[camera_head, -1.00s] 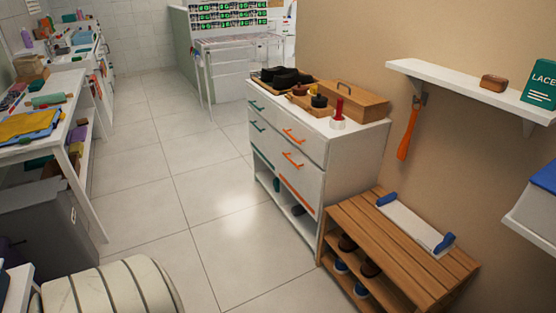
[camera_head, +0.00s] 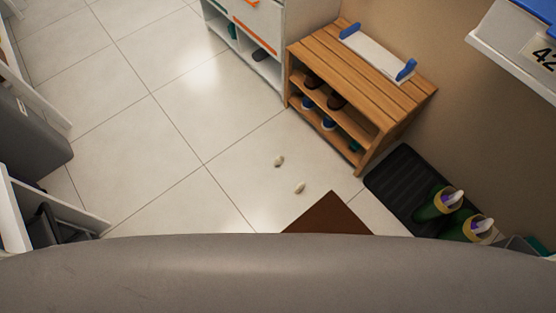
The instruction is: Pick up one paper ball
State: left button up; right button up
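Two small crumpled off-white balls lie on the tiled floor in the head view. One paper ball (camera_head: 279,161) is a little farther away, and the other paper ball (camera_head: 299,188) is nearer, just beyond a brown mat. They lie apart from each other, left of the wooden shoe bench. Neither of my grippers is in view. A wide grey surface fills the bottom of the picture and hides the floor there.
A brown mat (camera_head: 330,216) lies in front. The wooden shoe bench (camera_head: 365,70) and a black tray (camera_head: 402,182) with green boots (camera_head: 436,204) stand at right. A white cabinet (camera_head: 262,40) is at the back. The floor at centre left is clear.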

aim_at(278, 161)
jog(key=z, duration=1.3)
jog(key=j+z, duration=0.9)
jog(key=j, duration=0.15)
jog(key=k+j+z, duration=0.15)
jog(key=j+z, duration=0.35)
jog(key=k+j+z, duration=0.15)
jog(key=j+z, duration=0.3)
